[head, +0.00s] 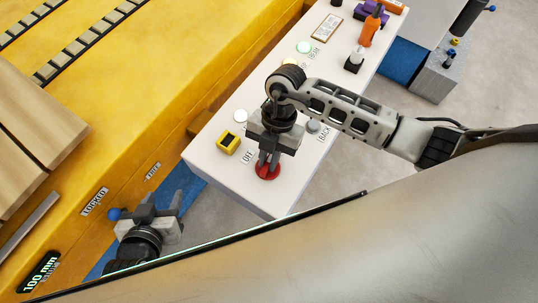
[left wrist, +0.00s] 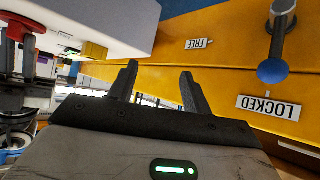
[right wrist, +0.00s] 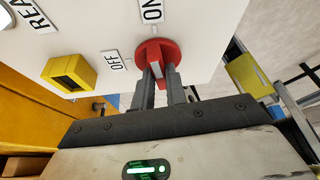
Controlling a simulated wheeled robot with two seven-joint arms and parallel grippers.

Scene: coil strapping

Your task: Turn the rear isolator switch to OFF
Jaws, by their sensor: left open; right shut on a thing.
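The rear isolator switch is a red round knob (head: 267,172) near the front corner of the white console top. In the right wrist view the red knob (right wrist: 172,52) has a raised grip with a white mark, and lies between an ON label (right wrist: 152,10) and an OFF label (right wrist: 115,62). My right gripper (right wrist: 159,78) is shut on the knob's grip, its fingers partly hiding it. My left gripper (left wrist: 159,72) is open and empty beside the yellow machine.
A yellow square part (right wrist: 68,72) sits on the console (head: 225,170) beside the knob. A lever with a blue ball (left wrist: 273,70) is on the yellow machine, near a LOCKED label (left wrist: 268,106), close to my left gripper. An orange-handled item (head: 369,30) stands at the console's far end.

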